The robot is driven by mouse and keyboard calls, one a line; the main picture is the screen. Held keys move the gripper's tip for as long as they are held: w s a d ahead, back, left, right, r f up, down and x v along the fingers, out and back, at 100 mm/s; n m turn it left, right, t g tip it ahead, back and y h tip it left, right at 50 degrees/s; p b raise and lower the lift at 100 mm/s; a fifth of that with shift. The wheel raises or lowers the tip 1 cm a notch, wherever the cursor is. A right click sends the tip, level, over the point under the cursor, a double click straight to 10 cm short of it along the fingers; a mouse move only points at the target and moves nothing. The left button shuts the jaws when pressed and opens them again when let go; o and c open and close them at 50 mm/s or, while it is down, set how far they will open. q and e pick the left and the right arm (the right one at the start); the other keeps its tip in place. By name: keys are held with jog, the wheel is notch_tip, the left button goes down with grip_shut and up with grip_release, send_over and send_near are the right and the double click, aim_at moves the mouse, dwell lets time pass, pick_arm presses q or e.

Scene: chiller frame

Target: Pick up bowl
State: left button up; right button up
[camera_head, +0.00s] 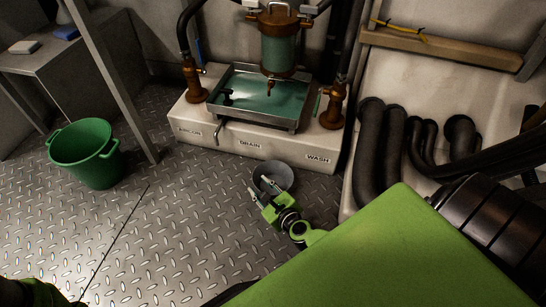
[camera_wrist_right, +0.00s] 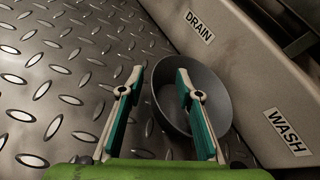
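A dark grey round bowl (camera_head: 277,174) sits upright on the metal floor in front of the white base, below the DRAIN and WASH labels. It fills the upper middle of the right wrist view (camera_wrist_right: 217,101) and looks empty. My right gripper (camera_head: 260,187) is open and empty at the bowl's near left side. In the right wrist view its two fingers (camera_wrist_right: 159,75) point at the bowl, with the left finger outside the rim and the right finger over the bowl's opening. Contact cannot be told. My left gripper is not in view.
The white base (camera_head: 240,144) stands right behind the bowl, carrying a metal basin (camera_head: 258,119) with brown fittings. A green bucket (camera_head: 92,158) stands on the left. Thick black hoses (camera_head: 370,150) run at the right. The floor left of the bowl is clear.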

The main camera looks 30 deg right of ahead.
jog(key=x, duration=0.2)
jog(key=shift+w+f+b, duration=0.2)
jog(key=shift+w+b, duration=0.15)
jog(key=shift+b, duration=0.05)
grip_shut()
jog(key=shift+r, duration=0.1)
